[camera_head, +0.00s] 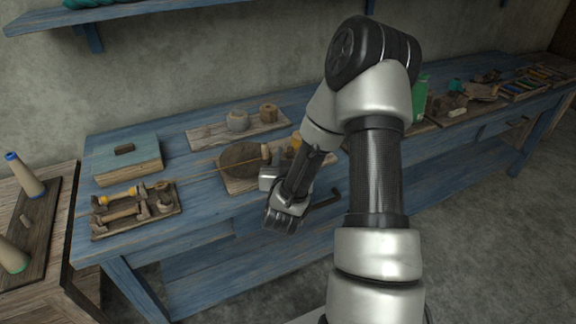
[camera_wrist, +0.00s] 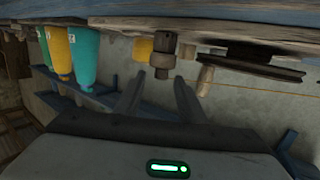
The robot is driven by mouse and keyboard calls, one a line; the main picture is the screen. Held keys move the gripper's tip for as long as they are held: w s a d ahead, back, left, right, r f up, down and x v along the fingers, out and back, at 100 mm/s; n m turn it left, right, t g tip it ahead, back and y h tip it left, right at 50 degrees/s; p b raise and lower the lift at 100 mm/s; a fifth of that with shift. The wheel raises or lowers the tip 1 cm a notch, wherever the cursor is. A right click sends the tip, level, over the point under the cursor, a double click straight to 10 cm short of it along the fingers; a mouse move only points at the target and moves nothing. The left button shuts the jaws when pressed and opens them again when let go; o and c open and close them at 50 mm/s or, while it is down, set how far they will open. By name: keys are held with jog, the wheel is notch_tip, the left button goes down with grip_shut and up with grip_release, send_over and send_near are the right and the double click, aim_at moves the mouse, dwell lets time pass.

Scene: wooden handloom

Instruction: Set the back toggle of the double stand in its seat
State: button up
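I cannot tell for sure which piece is the double stand. A small wooden rack (camera_head: 118,213) on a tray at the left of the blue bench carries a yellow-ended rod (camera_head: 122,195) and a plain rod; it may be the stand. My gripper (camera_wrist: 158,80) is open, its two fingers apart with nothing visibly clamped. In the wrist view, which looks upside down, a dark wooden peg (camera_wrist: 163,50) stands just beyond the fingertips, in line with the gap. In the head view my arm hides the fingertips. The toggle and its seat cannot be made out.
A dark round disc (camera_head: 241,158) lies on a board mid-bench, with a pale peg (camera_head: 265,152) beside it; the disc also shows in the wrist view (camera_wrist: 255,68). A teal-lidded box (camera_head: 127,160) stands at the left.

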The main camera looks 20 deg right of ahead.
jog(key=p+v, duration=1.2)
jog(key=v, duration=0.5)
jog(key=shift+p, duration=0.3)
